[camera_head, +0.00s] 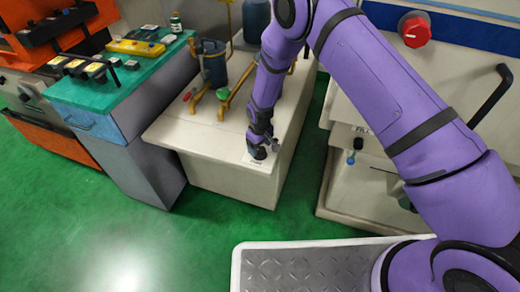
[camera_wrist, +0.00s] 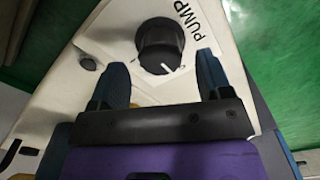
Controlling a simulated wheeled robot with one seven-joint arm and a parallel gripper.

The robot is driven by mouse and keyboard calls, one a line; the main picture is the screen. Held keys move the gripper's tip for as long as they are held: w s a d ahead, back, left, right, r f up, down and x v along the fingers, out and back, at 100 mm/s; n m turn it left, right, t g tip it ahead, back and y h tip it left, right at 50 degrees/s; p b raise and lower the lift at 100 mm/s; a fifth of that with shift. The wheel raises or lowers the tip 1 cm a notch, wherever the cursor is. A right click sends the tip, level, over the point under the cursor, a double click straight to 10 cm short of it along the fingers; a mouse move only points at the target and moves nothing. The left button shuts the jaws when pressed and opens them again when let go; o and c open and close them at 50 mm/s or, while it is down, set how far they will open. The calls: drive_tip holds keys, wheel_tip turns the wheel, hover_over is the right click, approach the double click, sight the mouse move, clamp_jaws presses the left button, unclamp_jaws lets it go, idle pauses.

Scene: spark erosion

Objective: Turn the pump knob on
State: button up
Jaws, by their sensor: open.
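The pump knob (camera_wrist: 160,45) is a round black dial with a white pointer line, beside the printed word PUMP on a white label plate. In the wrist view it lies just beyond and between my gripper's (camera_wrist: 160,80) two blue-grey fingers. The fingers are apart, one on each side of the knob's lower edge, and I cannot tell whether they touch it. The pointer line faces down and to the right in that view. In the head view my gripper (camera_head: 262,145) is over the front corner of the white cabinet (camera_head: 230,185), where it largely hides the knob.
Yellow pipes with a red valve handle (camera_head: 187,96) and a dark filter vessel (camera_head: 214,65) stand on the cabinet behind my gripper. A green-topped bench (camera_head: 110,95) is to the left. A white machine with a red knob (camera_head: 414,29) is to the right. Green floor is open in front.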

drive_tip(key=shift+f, duration=1.1)
drive_tip(key=c, duration=0.9)
drive_tip(key=shift+c, duration=0.2)
